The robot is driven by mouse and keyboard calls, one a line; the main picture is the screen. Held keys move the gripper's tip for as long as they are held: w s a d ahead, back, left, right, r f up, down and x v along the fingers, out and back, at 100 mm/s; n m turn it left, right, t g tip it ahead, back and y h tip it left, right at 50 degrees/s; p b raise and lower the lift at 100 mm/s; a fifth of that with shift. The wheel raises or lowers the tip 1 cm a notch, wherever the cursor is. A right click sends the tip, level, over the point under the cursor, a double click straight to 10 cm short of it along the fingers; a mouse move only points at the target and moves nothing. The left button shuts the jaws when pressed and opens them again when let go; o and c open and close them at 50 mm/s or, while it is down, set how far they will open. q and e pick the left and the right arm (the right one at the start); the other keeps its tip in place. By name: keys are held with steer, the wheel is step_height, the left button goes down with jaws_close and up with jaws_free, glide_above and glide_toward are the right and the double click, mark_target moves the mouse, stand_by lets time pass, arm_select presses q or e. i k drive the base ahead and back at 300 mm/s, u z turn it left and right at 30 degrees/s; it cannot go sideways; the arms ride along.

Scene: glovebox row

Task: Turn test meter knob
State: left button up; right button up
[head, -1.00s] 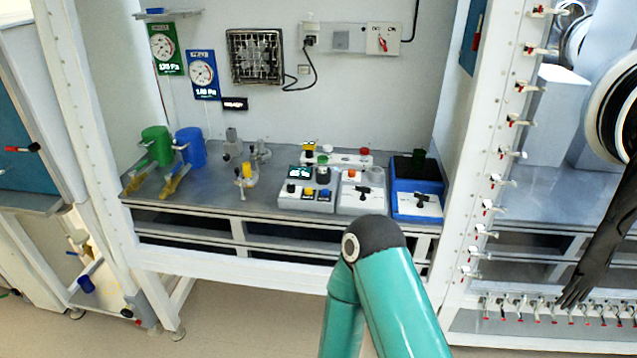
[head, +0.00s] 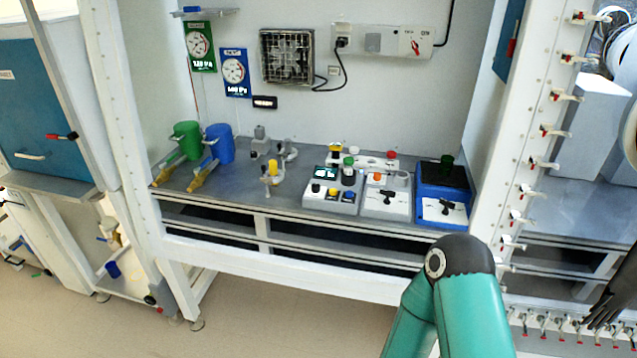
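A grey box with a small dark screen (head: 325,173), a black knob (head: 316,188) and yellow and blue buttons stands on the workbench; it looks like the test meter, but its label is too small to read. Beside it are a grey box with a black T-shaped handle (head: 387,196) and a blue box (head: 427,211) with a similar black handle (head: 446,208) on a white plate.
Green (head: 187,138) and blue (head: 219,143) cylinders with yellow handles stand at the bench's left, with grey valve fittings (head: 272,174) to their right. The bench's front rail (head: 262,228) and white side posts bound the opening. Floor is clear at lower left.

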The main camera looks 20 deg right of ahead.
mark_target(316, 187)
steer(key=u, duration=0.05)
steer(key=i, duration=0.9)
